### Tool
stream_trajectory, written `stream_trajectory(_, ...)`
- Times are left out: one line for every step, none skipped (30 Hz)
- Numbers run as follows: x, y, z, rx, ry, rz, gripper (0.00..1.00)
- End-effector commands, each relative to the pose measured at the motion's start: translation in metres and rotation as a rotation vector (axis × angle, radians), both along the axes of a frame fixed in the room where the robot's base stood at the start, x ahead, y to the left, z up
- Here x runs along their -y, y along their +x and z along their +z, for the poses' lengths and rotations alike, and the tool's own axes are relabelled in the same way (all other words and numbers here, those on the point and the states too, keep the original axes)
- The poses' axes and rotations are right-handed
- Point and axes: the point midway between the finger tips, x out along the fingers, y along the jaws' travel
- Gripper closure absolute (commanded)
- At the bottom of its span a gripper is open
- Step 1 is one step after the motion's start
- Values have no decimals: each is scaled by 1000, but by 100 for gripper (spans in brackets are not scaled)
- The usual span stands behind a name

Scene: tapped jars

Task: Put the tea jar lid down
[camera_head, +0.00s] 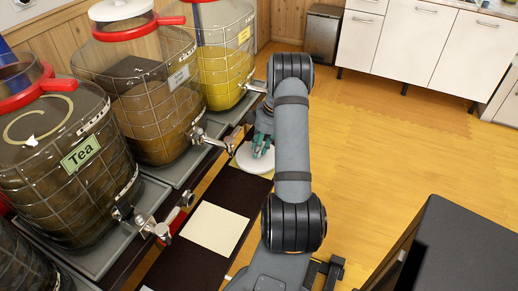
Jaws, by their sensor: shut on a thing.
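The tea jar (70,165) stands at the left, a wire-ribbed glass jar with a green "Tea" label and a red collar. Its top is open in part, and a pale ring shows on it. The white round lid (252,161) is beyond the jars' taps, over a pale square at the dark counter's far end. My gripper (262,146) is shut on the lid from above. I cannot tell whether the lid touches the surface below it.
Other tapped jars stand in a row, a brown-filled one (150,110) and a yellow-filled one (225,60). Metal taps (160,228) stick out over the counter. A cream square (214,228) lies bare on the dark counter. A dark cabinet (450,250) stands at the lower right.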

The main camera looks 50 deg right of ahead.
Motion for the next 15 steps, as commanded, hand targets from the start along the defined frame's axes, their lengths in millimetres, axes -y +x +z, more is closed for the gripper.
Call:
stream_trajectory(0, 0, -1, 0, -1, 0, 100)
stream_trajectory(0, 0, -1, 1, -2, 0, 100)
stream_trajectory(0, 0, -1, 1, -2, 0, 100)
stream_trajectory(0, 0, -1, 1, -2, 0, 100)
stream_trajectory(0, 0, -1, 1, -2, 0, 100)
stream_trajectory(0, 0, -1, 1, -2, 0, 100)
stream_trajectory(0, 0, -1, 1, -2, 0, 100)
stream_trajectory(0, 0, -1, 1, -2, 0, 100)
stream_trajectory(0, 0, -2, 1, -1, 0, 100)
stream_trajectory(0, 0, -4, 1, -1, 0, 100)
stream_trajectory(0, 0, -5, 1, -1, 0, 100)
stream_trajectory(0, 0, -3, 1, -1, 0, 74)
stream_trajectory(0, 0, -3, 1, -1, 0, 72)
stream_trajectory(0, 0, -3, 1, -1, 0, 70)
stream_trajectory(0, 0, -3, 1, -1, 0, 68)
